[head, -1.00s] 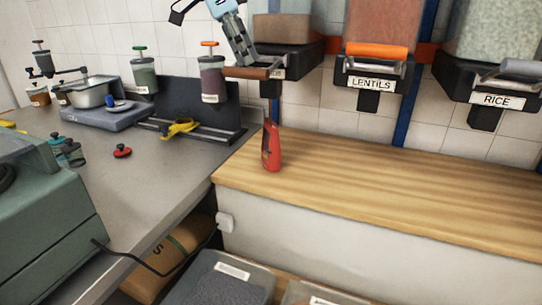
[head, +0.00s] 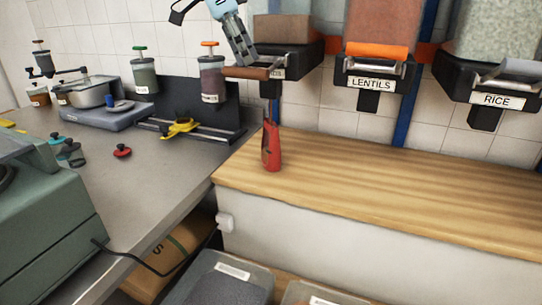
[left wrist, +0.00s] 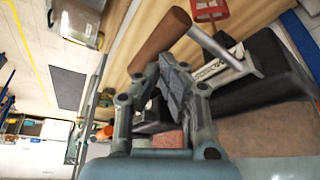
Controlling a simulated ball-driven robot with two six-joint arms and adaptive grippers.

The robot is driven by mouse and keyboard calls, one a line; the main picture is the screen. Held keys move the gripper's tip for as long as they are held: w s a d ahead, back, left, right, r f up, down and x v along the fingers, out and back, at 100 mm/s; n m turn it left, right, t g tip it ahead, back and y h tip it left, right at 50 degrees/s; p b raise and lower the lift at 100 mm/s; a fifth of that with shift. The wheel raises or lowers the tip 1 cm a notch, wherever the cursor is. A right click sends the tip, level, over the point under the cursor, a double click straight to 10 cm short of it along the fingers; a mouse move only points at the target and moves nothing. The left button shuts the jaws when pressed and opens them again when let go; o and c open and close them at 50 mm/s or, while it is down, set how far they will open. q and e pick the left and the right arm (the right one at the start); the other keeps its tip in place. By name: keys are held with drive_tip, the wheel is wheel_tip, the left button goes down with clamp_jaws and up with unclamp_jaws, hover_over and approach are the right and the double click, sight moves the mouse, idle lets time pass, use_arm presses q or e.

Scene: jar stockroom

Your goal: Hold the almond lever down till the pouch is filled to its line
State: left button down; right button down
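The almond lever (head: 246,73) is a brown wooden handle on the dark dispenser at the top centre. The dispenser's label is partly hidden, with only its last letters showing. My left gripper (head: 250,60) is over the handle. In the left wrist view its fingers (left wrist: 172,68) look closed together, against or just beside the brown handle (left wrist: 158,42), not around it. The red pouch (head: 271,150) stands upright on the wooden counter below the dispenser; its fill level is too small to read. It also shows in the left wrist view (left wrist: 210,10). My right gripper is out of view.
The lentils dispenser (head: 372,75) and rice dispenser (head: 495,95) hang to the right. Lidded jars (head: 211,80), a dark rail with a yellow clamp (head: 180,129) and a red knob (head: 122,151) are at left. The wooden counter (head: 400,190) is clear right of the pouch.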

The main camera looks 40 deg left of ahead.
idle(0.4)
use_arm(q)
drive_tip(key=shift+r+p, duration=0.95)
drive_tip(key=shift+r, duration=0.4)
idle(1.9)
wheel_tip(320, 180, up, 8)
drive_tip(key=p, duration=0.5)
drive_tip(key=shift+f, duration=0.25)
drive_tip(key=shift+f, duration=0.1)
idle(0.8)
